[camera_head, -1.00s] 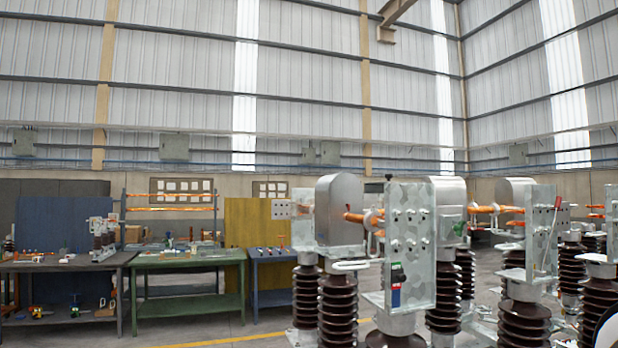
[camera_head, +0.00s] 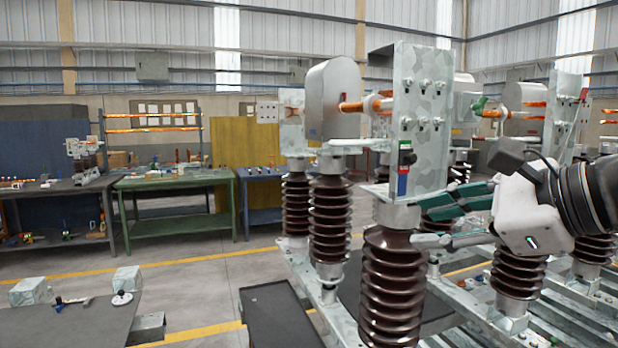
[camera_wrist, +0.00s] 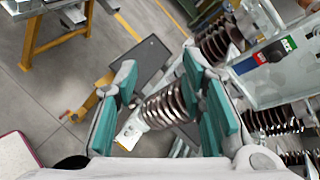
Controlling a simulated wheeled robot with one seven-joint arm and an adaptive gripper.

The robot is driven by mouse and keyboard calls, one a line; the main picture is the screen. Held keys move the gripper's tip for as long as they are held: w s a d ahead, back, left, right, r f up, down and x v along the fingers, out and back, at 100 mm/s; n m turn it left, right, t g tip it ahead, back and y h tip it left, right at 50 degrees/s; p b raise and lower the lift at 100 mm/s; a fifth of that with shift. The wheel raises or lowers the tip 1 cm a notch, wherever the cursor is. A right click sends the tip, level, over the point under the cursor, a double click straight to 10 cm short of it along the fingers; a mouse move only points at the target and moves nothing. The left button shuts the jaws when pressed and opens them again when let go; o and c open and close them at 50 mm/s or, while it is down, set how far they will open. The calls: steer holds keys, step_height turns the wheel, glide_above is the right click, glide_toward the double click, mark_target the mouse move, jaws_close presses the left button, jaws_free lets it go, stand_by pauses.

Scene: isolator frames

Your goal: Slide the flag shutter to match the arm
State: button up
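The flag indicator (camera_head: 403,168) sits low on the grey plate (camera_head: 421,90) of the nearest isolator pole. It shows green at the top, a dark shutter (camera_head: 407,157) below that, then red and blue. In the wrist view the indicator (camera_wrist: 262,57) lies at the upper right, with the dark shutter (camera_wrist: 277,51) between green and red. An orange-banded isolator arm (camera_head: 372,104) runs level into the plate from the left. My gripper (camera_head: 418,222) is below and right of the indicator, apart from it. Its green-padded fingers are spread and empty, also in the wrist view (camera_wrist: 158,68).
Brown ribbed insulators (camera_head: 392,285) stand close below and beside my gripper. More isolator poles fill the right side. A dark table (camera_head: 60,325) is at the lower left and workbenches (camera_head: 178,190) stand behind. Open floor lies between them.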

steer(key=w+d+r+m+t+b, duration=0.2)
steer(key=w+d+m+t, duration=0.2)
steer(key=w+d+m, duration=0.2)
steer(key=m+t+h+b, duration=0.2)
steer(key=m, duration=0.3)
glide_toward(414, 157)
steer(key=x, duration=0.8)
steer(key=shift+w, duration=0.1)
jaws_close()
